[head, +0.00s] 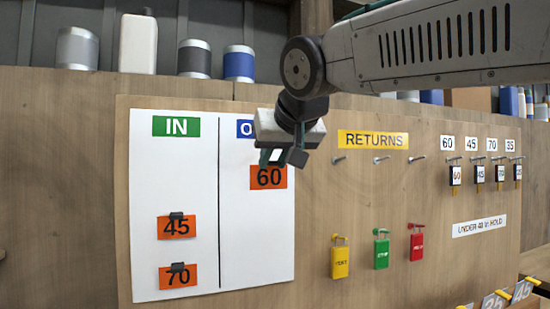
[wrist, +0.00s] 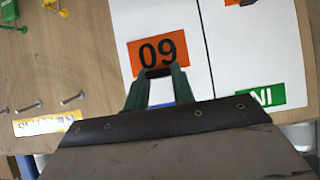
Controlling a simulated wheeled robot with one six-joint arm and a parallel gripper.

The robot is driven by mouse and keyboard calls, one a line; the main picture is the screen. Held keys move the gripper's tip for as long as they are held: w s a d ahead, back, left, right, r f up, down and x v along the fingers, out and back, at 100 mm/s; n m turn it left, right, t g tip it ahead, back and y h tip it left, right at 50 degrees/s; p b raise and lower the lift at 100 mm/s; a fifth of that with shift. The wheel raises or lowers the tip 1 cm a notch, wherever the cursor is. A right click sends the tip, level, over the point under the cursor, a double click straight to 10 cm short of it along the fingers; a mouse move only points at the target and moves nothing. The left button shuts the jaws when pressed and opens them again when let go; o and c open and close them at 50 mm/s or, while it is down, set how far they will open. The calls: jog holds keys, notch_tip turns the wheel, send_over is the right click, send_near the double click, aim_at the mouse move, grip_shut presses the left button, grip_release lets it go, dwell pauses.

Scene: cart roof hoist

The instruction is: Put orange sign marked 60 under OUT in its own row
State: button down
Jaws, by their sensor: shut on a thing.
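The orange sign marked 60 (head: 268,178) is in the OUT column of the white board (head: 250,235), just below the blue OUT header (head: 244,129), which my arm partly hides. It is higher than the orange 45 sign (head: 177,228) and the orange 70 sign (head: 178,276), both under the green IN header (head: 176,126). My gripper (head: 282,158) is shut on the top edge of the 60 sign. In the wrist view the 60 sign (wrist: 158,50) appears upside down beyond my fingers (wrist: 159,75). I cannot tell whether it touches the board.
Right of the board are a RETURNS label (head: 373,140) with bare pegs, and yellow (head: 340,260), green (head: 381,252) and red (head: 417,245) padlocks. Several black tags hang farther right. The OUT column is clear below the 60 sign.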

jog(key=shift+s, duration=0.15)
jog(key=w+a, duration=0.2)
jog(key=w, duration=0.5)
jog(key=shift+w, duration=0.2)
jog(key=shift+w+a, duration=0.2)
jog(key=shift+w, duration=0.35)
dwell(1.9)
dwell(0.3)
jog(key=c, duration=0.6)
grip_release()
jog(key=shift+s+d, duration=0.3)
jog(key=shift+s, duration=0.8)
jog(key=shift+s+d, duration=0.35)
jog(key=shift+s, duration=0.8)
jog(key=shift+s+d, duration=0.3)
jog(key=shift+s, duration=0.8)
